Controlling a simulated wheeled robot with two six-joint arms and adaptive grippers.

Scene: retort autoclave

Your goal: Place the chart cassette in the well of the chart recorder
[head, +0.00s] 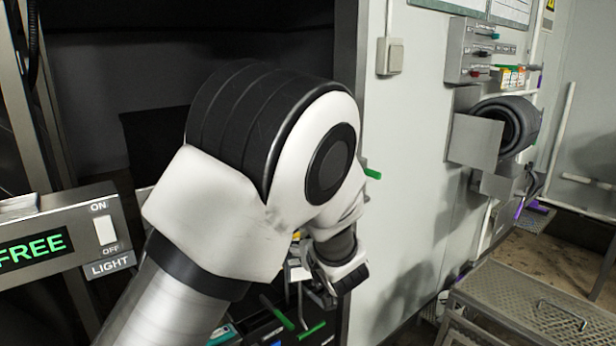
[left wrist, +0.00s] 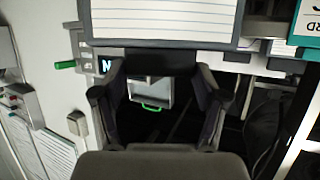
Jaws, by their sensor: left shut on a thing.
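My left arm comes up from the lower left in the head view, and its gripper (head: 325,290) is small and partly hidden behind its own links. In the left wrist view the left gripper (left wrist: 158,75) is shut on the dark near edge of a flat piece with white, lined paper, which looks like the chart cassette (left wrist: 160,18). The cassette's far part runs out of the picture. I cannot make out the chart recorder or its well for sure; my arm covers much of the head view's middle. My right gripper is not in view.
A panel with a green FREE display (head: 35,250) and a light switch (head: 105,229) stands at the left. A pale wall (head: 410,150) carries a switch box (head: 391,56) and a grey control box (head: 480,50). A metal step (head: 540,305) stands at the lower right.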

